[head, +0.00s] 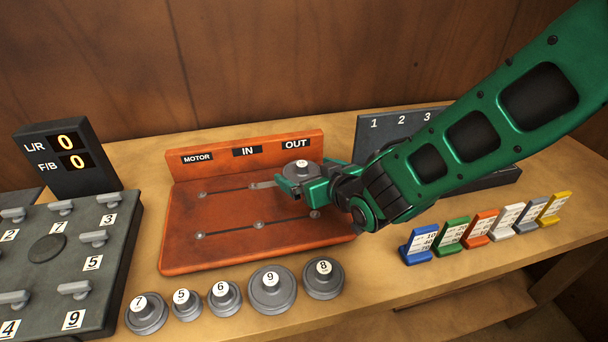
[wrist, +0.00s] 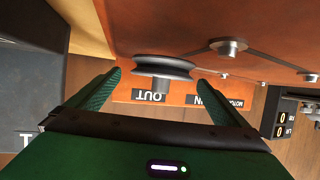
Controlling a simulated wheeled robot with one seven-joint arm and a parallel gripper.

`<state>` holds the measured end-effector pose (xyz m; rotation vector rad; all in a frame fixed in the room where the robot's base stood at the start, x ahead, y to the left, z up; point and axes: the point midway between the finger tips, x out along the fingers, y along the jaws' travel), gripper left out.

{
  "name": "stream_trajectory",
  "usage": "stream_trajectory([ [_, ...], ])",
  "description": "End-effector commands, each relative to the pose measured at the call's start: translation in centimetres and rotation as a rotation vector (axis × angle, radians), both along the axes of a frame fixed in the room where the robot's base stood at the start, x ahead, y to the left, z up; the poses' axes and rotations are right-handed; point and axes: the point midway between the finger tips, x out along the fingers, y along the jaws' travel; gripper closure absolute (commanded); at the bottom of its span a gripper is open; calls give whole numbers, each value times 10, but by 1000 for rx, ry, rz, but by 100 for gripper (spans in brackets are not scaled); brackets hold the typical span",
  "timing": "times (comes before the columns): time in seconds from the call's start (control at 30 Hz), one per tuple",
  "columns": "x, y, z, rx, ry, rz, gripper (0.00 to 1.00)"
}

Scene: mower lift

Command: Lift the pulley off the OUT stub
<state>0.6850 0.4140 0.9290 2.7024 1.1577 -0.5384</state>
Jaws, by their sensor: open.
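The grey pulley (head: 302,167) is at the OUT end of the orange board (head: 215,235), below the OUT label (head: 296,144). It has a small white number disc that I cannot read. The OUT stub is hidden under it. My gripper (head: 303,183) is open at the pulley, with the fingers reaching it from the right. In the wrist view, which is upside down, the pulley (wrist: 162,68) shows edge-on between and just beyond my two open fingertips (wrist: 158,78). I cannot tell whether either finger touches it.
Several numbered pulleys (head: 272,290) stand along the table front. A dark pegboard (head: 45,250) and a display reading 0 and 0 (head: 66,152) are at left. Coloured cards (head: 480,228) stand at right. A dark numbered panel (head: 390,122) is behind my arm.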

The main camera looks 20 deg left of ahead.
Motion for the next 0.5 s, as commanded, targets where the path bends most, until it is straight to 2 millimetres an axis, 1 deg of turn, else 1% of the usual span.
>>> stream_trajectory([
  [0.1,10,11,-7,-1,0,0,1],
  [0.2,14,16,-9,-1,0,0,1],
  [0.47,16,17,-10,0,0,1,1],
  [0.5,16,17,-10,0,0,1,9],
])
